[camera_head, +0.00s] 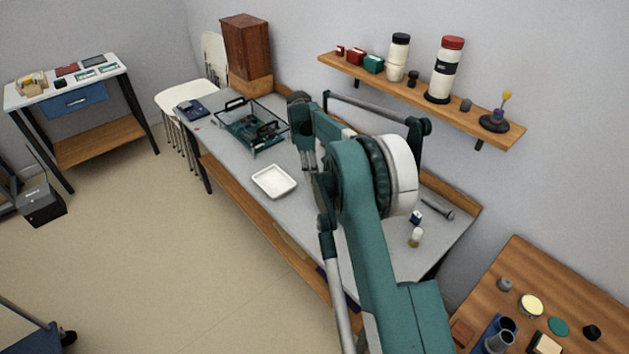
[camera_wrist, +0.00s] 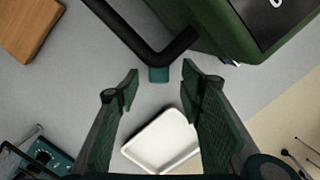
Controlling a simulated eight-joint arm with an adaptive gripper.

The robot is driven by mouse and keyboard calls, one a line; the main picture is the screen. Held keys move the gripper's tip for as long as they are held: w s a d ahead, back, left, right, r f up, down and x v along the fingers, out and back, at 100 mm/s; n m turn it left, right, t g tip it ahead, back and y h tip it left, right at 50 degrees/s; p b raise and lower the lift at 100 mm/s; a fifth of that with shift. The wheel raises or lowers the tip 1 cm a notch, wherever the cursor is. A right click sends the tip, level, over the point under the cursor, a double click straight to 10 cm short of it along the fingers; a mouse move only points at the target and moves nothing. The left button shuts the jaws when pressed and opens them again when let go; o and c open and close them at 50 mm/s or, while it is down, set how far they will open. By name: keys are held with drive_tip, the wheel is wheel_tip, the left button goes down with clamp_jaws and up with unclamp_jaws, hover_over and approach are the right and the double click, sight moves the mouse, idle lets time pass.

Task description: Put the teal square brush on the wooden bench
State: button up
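A small teal block (camera_wrist: 158,74), which looks like the teal square brush, lies on the grey worktop in the wrist view, ahead of and between my fingertips. A dark bar partly covers it. In the head view I cannot make it out; my arm blocks part of the worktop. My gripper (camera_wrist: 160,78) is open with nothing between its fingers; in the head view it points down (camera_head: 308,168) over the grey worktop. The wooden bench (camera_head: 520,262) is at the lower right of the head view, with several small items on it.
A white tray (camera_head: 262,188) lies on the grey worktop (camera_head: 225,157), left of my gripper. A wire basket (camera_head: 252,144) stands further left. A wooden wall shelf (camera_head: 500,134) with jars is above at the back. A white-topped bottle (camera_head: 415,238) stands right of my arm.

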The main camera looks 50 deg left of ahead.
drive_tip(key=shift+w+d+f+b, duration=0.1)
drive_tip(key=shift+w+f+b, duration=0.1)
drive_tip(key=shift+f, duration=0.85)
drive_tip(key=shift+w+d+f+b, duration=0.1)
drive_tip(key=shift+f+b, duration=0.05)
drive_tip(key=shift+f, duration=0.9)
drive_tip(key=shift+c, duration=0.3)
drive_tip(key=c, duration=1)
wheel_tip(320, 180, up, 18)
drive_tip(key=shift+p, duration=1.05)
